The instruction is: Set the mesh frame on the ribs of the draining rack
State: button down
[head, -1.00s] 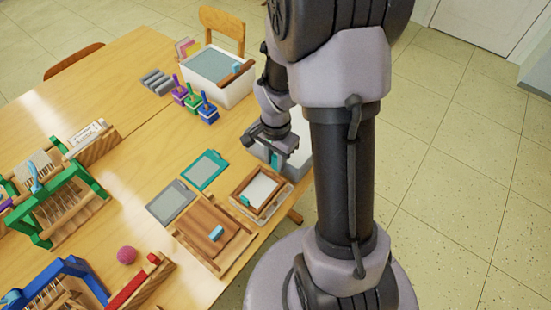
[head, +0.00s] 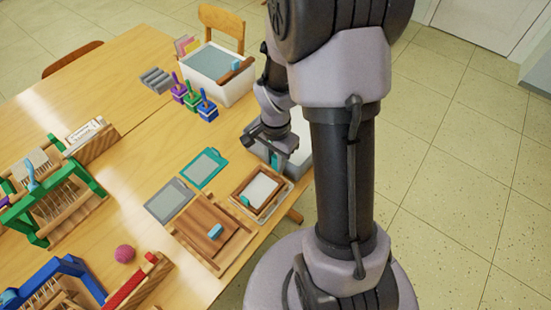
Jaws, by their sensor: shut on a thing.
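My gripper (head: 272,147) is at the table's right edge, over a grey-white open container (head: 301,157). A small teal piece (head: 277,160) shows between its jaws, and the gripper is shut on it. My arm hides most of the container and whatever hangs below the teal piece, so I cannot tell whether this is the mesh frame or whether it touches the container. A grey ribbed piece (head: 156,80) lies at the far left of the white tub. I cannot tell for sure which thing is the draining rack.
In front lie a teal-edged panel (head: 203,168), a grey panel (head: 169,202), a wooden frame with a white sheet (head: 262,189) and a wooden board (head: 200,222). Looms (head: 45,210) fill the left.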

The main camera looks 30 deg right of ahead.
jog(key=shift+f, duration=0.2)
dwell(0.4)
jog(key=shift+f+b, duration=0.3)
jog(key=shift+b, duration=0.25)
jog(key=c, duration=1.1)
grip_release()
jog(key=shift+r, duration=0.15)
notch_tip(320, 180, up, 17)
jog(key=p, duration=0.8)
jog(key=shift+r, duration=0.1)
